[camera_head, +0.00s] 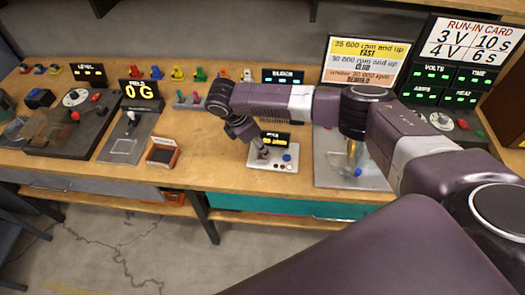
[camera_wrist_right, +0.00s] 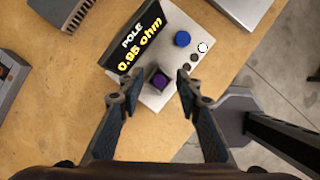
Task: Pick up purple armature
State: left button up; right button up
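The purple armature (camera_wrist_right: 160,80) is a small dark purple piece on the white plate of the ohm meter (camera_wrist_right: 156,38), whose display reads "POLE 0.95 ohm". In the head view the meter (camera_head: 283,163) sits near the bench's front edge, and the armature cannot be made out there. My right gripper (camera_head: 259,152) reaches down over the meter's left part. In the right wrist view its fingers are open, one on each side of the armature, with visible gaps between. My left gripper is not in view.
A grey plate (camera_head: 330,175) with a yellow and blue tool stands right of the meter. Several coloured pieces line the back. Bare wood (camera_head: 215,160) lies between box and meter.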

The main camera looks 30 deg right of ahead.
jog(key=shift+d+f, duration=0.25)
jog(key=shift+f, duration=0.4)
grip_shut()
jog(key=shift+r, duration=0.1)
